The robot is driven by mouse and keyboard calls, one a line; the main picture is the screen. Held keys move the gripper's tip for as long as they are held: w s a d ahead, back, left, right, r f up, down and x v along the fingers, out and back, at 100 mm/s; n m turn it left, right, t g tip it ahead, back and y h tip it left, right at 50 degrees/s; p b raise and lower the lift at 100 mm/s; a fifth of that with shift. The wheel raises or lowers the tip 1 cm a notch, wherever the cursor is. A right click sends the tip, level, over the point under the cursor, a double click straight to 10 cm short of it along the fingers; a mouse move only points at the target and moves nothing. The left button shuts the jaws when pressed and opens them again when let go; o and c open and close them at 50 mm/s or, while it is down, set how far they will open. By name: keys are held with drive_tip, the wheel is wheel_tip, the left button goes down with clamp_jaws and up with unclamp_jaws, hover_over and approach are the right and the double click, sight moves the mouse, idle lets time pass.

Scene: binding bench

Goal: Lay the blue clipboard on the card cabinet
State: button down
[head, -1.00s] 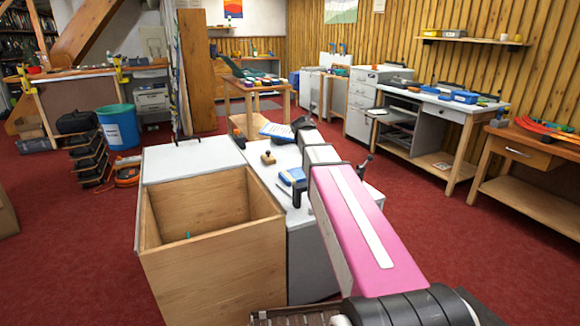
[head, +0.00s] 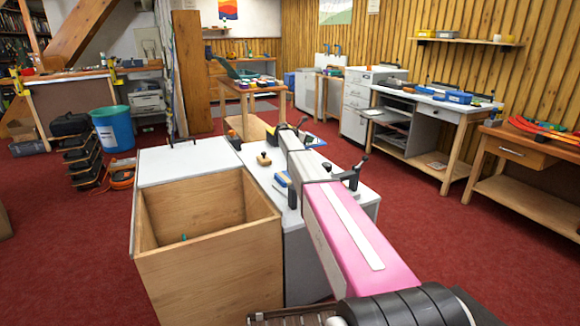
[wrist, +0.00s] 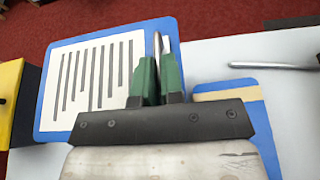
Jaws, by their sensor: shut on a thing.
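The blue clipboard (wrist: 42,118) carries a white sheet with dark lines and shows large at the left of the wrist view. My gripper (wrist: 160,62) has green fingers closed on it near its right side, around a narrow metal part. In the head view the clipboard (head: 317,142) shows only in part behind my arm, over the far end of a low pale-topped cabinet (head: 257,179), which seems to be the card cabinet. I cannot tell whether the clipboard touches that top.
Another blue item (wrist: 266,140) with a tan strip lies right of the clipboard. A yellow and black object (wrist: 10,95) stands close at the left. A wooden knobbed piece (head: 264,159) sits on the cabinet. An open wooden box (head: 208,265) adjoins its near side.

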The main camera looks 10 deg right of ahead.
drive_tip(key=s+a+f, duration=0.1)
drive_tip(key=a+f, duration=0.1)
drive_tip(key=a, duration=0.1)
drive_tip(key=s+a+f, duration=0.2)
drive_tip(key=a, duration=0.2)
drive_tip(key=s+a+f, duration=0.1)
drive_tip(key=a+f, duration=0.2)
drive_tip(key=shift+s+a, duration=0.2)
drive_tip(key=shift+a, duration=0.05)
drive_tip(key=shift+f, duration=1.95)
drive_tip(key=c, duration=1.7)
unclamp_jaws()
drive_tip(key=shift+f, duration=0.1)
drive_tip(key=o, duration=0.5)
drive_tip(key=shift+c, duration=0.2)
